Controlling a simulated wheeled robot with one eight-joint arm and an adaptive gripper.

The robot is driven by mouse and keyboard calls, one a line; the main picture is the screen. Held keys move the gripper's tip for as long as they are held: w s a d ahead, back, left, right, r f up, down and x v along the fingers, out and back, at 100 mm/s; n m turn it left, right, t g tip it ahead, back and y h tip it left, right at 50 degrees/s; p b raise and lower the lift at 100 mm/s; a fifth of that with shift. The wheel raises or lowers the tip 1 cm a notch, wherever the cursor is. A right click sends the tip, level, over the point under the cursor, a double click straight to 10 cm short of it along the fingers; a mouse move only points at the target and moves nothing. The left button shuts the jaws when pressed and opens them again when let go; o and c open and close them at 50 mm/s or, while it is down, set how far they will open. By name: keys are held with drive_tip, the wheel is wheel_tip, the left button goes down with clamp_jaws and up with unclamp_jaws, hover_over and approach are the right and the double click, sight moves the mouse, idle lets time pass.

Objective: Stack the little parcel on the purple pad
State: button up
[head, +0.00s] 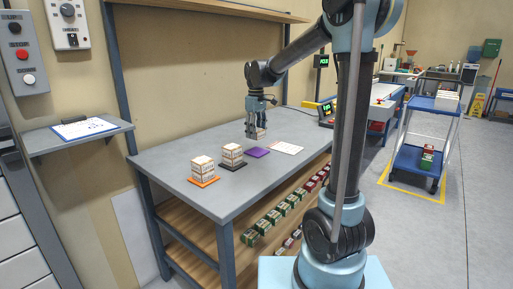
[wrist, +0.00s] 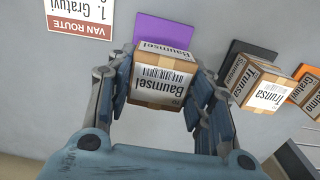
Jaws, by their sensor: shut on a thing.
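My gripper (wrist: 165,92) is shut on a small cardboard parcel (wrist: 158,85) with white labels reading "Baumsel". In the head view my gripper (head: 256,130) holds the parcel (head: 260,134) above the grey table, behind the purple pad. The purple pad (head: 257,152) lies flat on the table and its visible part is bare. In the wrist view the purple pad (wrist: 166,29) shows just beyond the parcel, which hides part of it. I cannot tell the exact gap between parcel and table.
On the grey table (head: 180,158), parcels stack on an orange pad (head: 204,181) and on a dark pad (head: 233,165), left of the purple pad. A printed "Van route" sheet (head: 286,147) lies to its right. Several green and red boxes (head: 283,208) sit on the shelf below.

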sight(257, 151)
drive_tip(key=shift+d+f, duration=0.2)
drive_tip(key=shift+f, duration=3)
drive_tip(key=o, duration=1.1)
